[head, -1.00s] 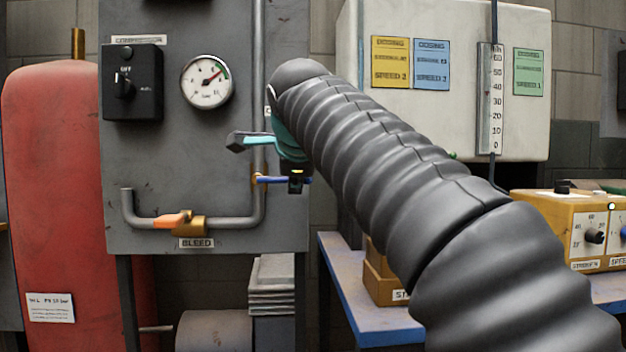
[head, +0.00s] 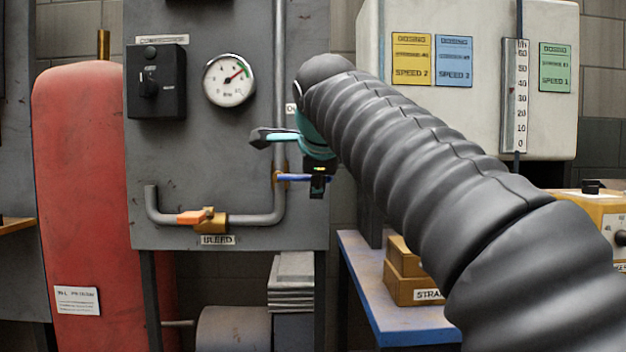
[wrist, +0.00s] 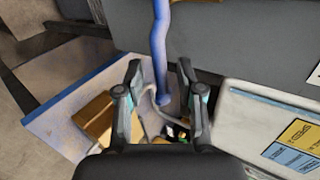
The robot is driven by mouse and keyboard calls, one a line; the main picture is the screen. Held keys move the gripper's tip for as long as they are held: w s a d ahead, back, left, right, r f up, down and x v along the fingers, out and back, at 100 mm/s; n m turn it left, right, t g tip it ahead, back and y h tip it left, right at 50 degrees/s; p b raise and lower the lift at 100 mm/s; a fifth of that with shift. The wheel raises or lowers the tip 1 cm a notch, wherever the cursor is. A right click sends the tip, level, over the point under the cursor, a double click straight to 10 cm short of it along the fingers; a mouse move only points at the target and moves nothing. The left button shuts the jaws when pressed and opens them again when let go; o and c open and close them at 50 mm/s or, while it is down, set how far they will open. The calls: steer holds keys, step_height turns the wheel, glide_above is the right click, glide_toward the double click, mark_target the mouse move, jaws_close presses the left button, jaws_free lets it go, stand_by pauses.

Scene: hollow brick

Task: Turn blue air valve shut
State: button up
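The blue air valve lever (head: 300,178) sticks out to the right from the brass valve body on the grey vertical pipe, roughly level. Its right end is near the underside of my gripper (head: 272,139), which is beside the pipe at lever height or just above. In the wrist view the blue lever (wrist: 160,45) runs down from the top edge between the two fingers of my gripper (wrist: 160,92). The fingers stand apart on either side, with gaps to the lever; I see no contact. My arm hides what lies behind it in the head view.
An orange-handled bleed valve (head: 203,218) is on the lower pipe. A pressure gauge (head: 229,80) and black switch box (head: 157,82) are on the grey panel (head: 180,150). A blue bench (head: 375,300) with yellow boxes and a white cabinet (head: 380,60) stand right.

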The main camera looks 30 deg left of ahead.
steer(key=v, duration=1.2)
steer(key=shift+d+f, duration=0.1)
steer(key=d+f+n+g+h+p, duration=0.15)
steer(key=d+f+n, duration=0.25)
steer(key=d+f, duration=0.6)
steer(key=d+f+n+h+p, duration=0.15)
steer(key=d+f+n, duration=0.4)
steer(key=d, duration=0.85)
steer(key=s+d+f+n+g, duration=0.1)
steer(key=s+d+f, duration=0.3)
steer(key=f, duration=0.4)
steer(key=s+d+f+n+h+p, duration=0.1)
steer(key=s+d+f, duration=0.4)
steer(key=f, duration=0.3)
steer(key=s+d+f+n+g+h, duration=0.1)
steer(key=s+d+f, duration=0.3)
steer(key=f, duration=0.5)
steer(key=shift+s+d+n+g+p, duration=0.25)
steer(key=shift+d+n+g+p, duration=0.1)
steer(key=shift+d, duration=0.1)
steer(key=shift+a, duration=0.15)
